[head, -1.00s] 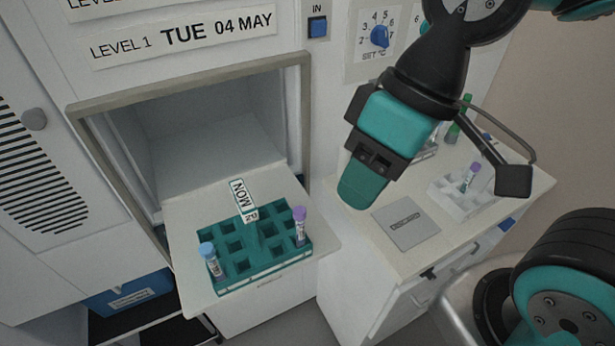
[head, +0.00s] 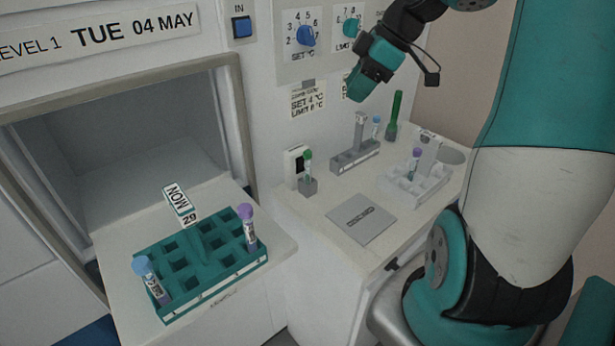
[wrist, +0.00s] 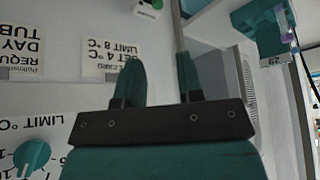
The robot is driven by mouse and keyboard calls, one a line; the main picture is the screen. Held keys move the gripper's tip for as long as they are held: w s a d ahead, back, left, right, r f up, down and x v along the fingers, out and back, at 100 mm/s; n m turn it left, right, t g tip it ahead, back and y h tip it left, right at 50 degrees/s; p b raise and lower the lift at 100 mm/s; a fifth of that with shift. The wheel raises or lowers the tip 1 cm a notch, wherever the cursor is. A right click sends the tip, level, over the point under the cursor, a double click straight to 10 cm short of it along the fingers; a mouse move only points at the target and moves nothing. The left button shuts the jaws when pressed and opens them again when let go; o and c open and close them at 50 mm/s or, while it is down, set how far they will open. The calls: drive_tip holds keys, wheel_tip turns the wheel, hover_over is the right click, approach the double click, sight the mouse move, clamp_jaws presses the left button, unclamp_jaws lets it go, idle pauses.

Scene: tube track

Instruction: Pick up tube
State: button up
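A teal rack (head: 205,262) stands on the pulled-out shelf. It holds a blue-capped tube (head: 150,278) at its left end and a purple-capped tube (head: 248,228) at its right end. On the bench to the right, a green-capped tube (head: 308,166) stands in a small grey holder. My gripper (head: 357,90) is high above the bench, near the wall panel, and empty. In the wrist view (wrist: 158,80) its fingers are apart.
A "MON 29" card (head: 180,203) stands at the teal rack. A grey plate (head: 361,218) lies on the bench front. A tall green tube-like thing (head: 394,116) stands at the back. The recess (head: 130,140) behind the shelf looks empty.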

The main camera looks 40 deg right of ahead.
drive_tip(key=p, duration=0.1)
hover_over(309, 152)
drive_tip(key=s+d, duration=0.2)
drive_tip(key=s, duration=0.1)
wheel_tip(309, 152, down, 10)
drive_tip(key=shift+w+d+p+x, duration=0.15)
drive_tip(key=shift+p+x, duration=0.25)
drive_tip(key=shift+x, duration=1)
drive_tip(key=shift+w+d+p+x, duration=0.1)
drive_tip(key=shift+w+p+x, duration=0.25)
drive_tip(key=shift+x, duration=1)
drive_tip(key=shift+s+r, duration=0.1)
drive_tip(key=c, duration=0.5)
drive_tip(key=shift+c, duration=0.2)
wheel_tip(309, 152, up, 28)
drive_tip(key=shift+p, duration=0.3)
